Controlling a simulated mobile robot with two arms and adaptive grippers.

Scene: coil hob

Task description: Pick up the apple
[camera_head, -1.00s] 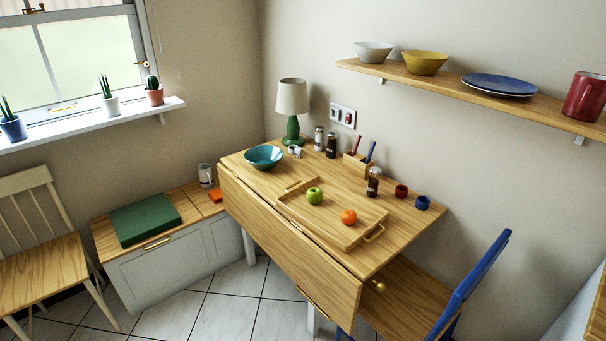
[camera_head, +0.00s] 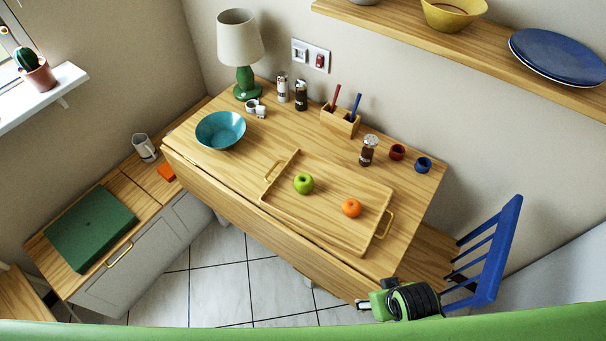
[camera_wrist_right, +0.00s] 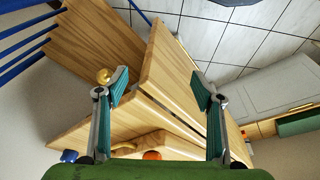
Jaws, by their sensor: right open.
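The green apple (camera_head: 303,183) sits on a wooden tray (camera_head: 283,218) on the table, left of the orange (camera_head: 352,208). My right gripper (camera_head: 362,304) is at the front right of the table, apart from the apple and nearer to the robot. In the right wrist view, the right gripper (camera_wrist_right: 162,92) is open and empty, its two fingers wide apart over the table edge. The apple is not visible in the wrist view; a bit of the orange (camera_wrist_right: 152,155) shows low between the fingers. My left gripper is not in view.
On the table (camera_head: 240,170) stand a teal bowl (camera_head: 220,130), a lamp (camera_head: 243,60), shakers, a pen holder (camera_head: 340,121), a dark jar (camera_head: 368,150) and small red and blue cups. A blue chair (camera_head: 490,255) is at the right. A shelf (camera_head: 460,52) runs along the wall.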

